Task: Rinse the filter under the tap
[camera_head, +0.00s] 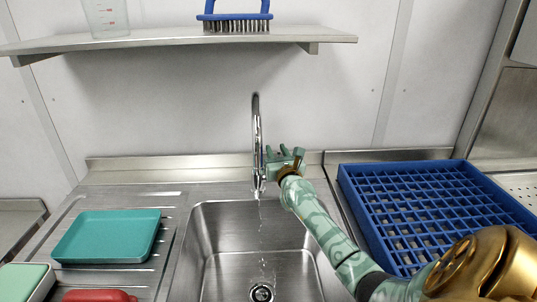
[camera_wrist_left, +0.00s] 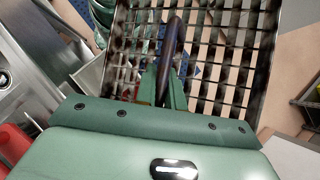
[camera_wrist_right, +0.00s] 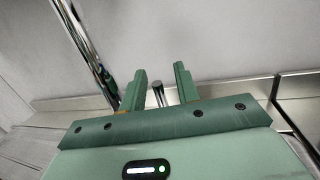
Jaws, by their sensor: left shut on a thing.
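The tap (camera_head: 257,140) is a tall chrome spout behind the sink (camera_head: 212,235), with what looks like a thin stream of water falling into the basin. My right gripper (camera_head: 285,158) is beside the tap, on its right. In the right wrist view its fingers (camera_wrist_right: 160,85) stand apart, with a small metal lever (camera_wrist_right: 158,95) showing between or behind them; contact cannot be told. In the left wrist view my left gripper (camera_wrist_left: 165,88) is shut on the dark curved handle of the filter (camera_wrist_left: 221,55), a grid in a metal frame. The filter and left gripper are outside the head view.
A blue rack (camera_head: 352,188) stands right of the sink. On the left drainboard lie a teal tray (camera_head: 108,236), a red item (camera_head: 100,296) and a pale green-topped block (camera_head: 24,282). A shelf (camera_head: 170,40) above holds a blue brush (camera_head: 236,18) and a clear beaker (camera_head: 106,17).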

